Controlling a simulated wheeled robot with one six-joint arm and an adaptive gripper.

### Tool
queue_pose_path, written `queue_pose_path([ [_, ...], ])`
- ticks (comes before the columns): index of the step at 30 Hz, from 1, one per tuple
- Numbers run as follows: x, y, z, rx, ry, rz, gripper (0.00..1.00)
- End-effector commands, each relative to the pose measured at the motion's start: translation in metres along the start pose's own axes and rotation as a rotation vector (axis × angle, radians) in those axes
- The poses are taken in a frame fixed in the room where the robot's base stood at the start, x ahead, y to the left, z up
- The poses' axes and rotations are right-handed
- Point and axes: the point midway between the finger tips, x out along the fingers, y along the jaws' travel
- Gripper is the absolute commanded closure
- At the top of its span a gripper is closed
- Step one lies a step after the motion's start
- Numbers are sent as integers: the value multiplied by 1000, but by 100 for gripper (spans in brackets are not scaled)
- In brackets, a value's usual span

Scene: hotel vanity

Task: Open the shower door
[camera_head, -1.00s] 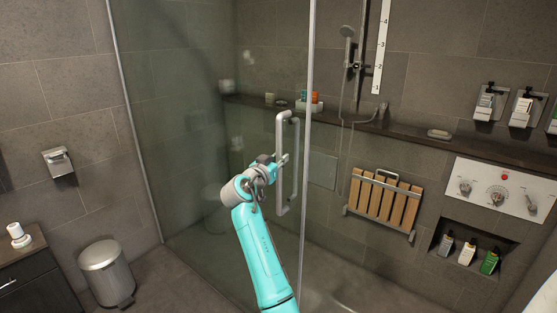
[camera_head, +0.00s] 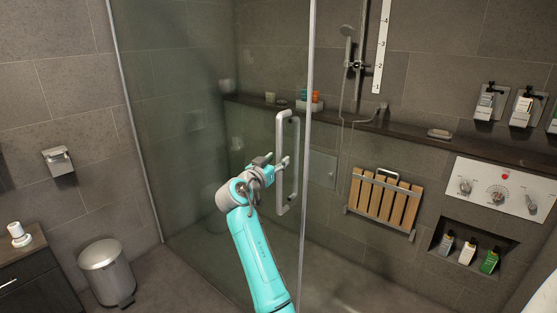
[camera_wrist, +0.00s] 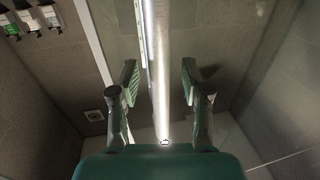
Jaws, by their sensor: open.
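The shower door is a tall clear glass pane (camera_head: 185,130) with a metal right edge. It looks shut. Its handle (camera_head: 281,135) is a long vertical silver bar, shaped like a D, near that right edge. My gripper (camera_head: 275,165) is open just left of the handle, at about its mid-height. In the wrist view, my gripper (camera_wrist: 160,84) shows its two fingers wide apart, with a bright long bar between them. I cannot tell whether that bar is the handle or the door's edge. No finger clearly touches the handle.
A metal bin (camera_head: 106,272) and a dark cabinet (camera_head: 35,280) stand at the left. The floor before the door is mostly clear.

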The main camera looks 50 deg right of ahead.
Motion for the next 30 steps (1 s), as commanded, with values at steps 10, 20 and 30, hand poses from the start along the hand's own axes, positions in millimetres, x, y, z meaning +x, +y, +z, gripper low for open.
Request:
queue_pose_path([
  [10, -69, -1, 1, 1, -1, -4, 52],
  [20, -100, -1, 1, 0, -2, -1, 52],
  [30, -101, 0, 1, 0, -2, 0, 52],
])
